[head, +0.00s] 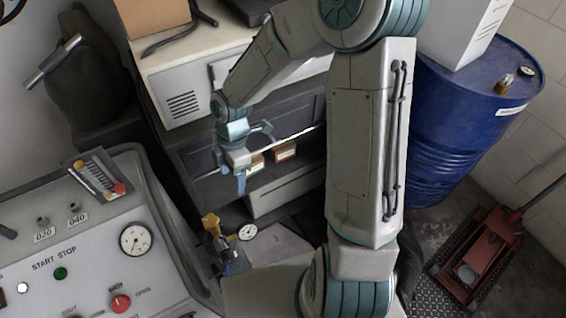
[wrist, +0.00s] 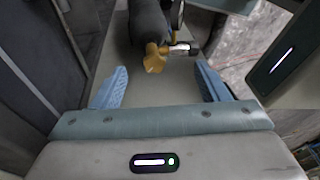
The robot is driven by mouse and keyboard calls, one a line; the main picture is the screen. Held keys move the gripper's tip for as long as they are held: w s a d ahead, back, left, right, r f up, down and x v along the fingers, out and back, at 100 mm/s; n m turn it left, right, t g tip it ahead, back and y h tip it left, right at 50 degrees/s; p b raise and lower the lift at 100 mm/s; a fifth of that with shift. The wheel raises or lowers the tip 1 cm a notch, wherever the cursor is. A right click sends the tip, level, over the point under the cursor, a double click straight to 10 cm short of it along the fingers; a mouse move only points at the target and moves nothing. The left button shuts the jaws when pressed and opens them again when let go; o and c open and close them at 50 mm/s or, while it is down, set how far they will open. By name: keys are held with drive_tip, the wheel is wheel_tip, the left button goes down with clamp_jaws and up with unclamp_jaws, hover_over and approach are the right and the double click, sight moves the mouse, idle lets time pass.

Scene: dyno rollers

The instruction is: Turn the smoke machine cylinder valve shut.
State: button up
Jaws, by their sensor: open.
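The smoke machine cylinder valve shows as a brass-yellow knob (head: 211,224) low in the head view, beside a small round gauge (head: 248,232). In the wrist view the yellow valve (wrist: 155,58) lies ahead, near the middle, with a metal fitting to its right and the dark cylinder (wrist: 149,22) behind it. My gripper (head: 240,188) points down, above and a little right of the valve in the head view. In the wrist view my gripper (wrist: 160,70) is open and empty, its blue fingers on either side of the valve in the picture. Contact with the valve is not visible.
A control console (head: 75,245) with a gauge and buttons stands at the left. A grey cabinet (head: 182,104) with open shelves stands behind my gripper. A blue drum (head: 440,130) and a red floor jack (head: 482,258) are at the right. My arm hides the middle.

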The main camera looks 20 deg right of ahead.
drive_tip(key=s+d+r+m+t+h+b, duration=0.1)
drive_tip(key=s+d+r+m+b, duration=0.1)
drive_tip(key=m, duration=0.5)
drive_tip(key=s+d+r+m+t+h+b, duration=0.1)
drive_tip(key=s+d+r+m+t+b, duration=0.1)
drive_tip(key=d+r+m, duration=0.4)
drive_tip(key=shift+s+d+r+m+h, duration=0.15)
drive_tip(key=shift+s+d+m+h, duration=0.25)
drive_tip(key=shift+s+d+m, duration=0.95)
drive_tip(key=shift+w+d+n, duration=0.25)
drive_tip(key=shift+w+d, duration=0.15)
drive_tip(key=shift+w, duration=0.05)
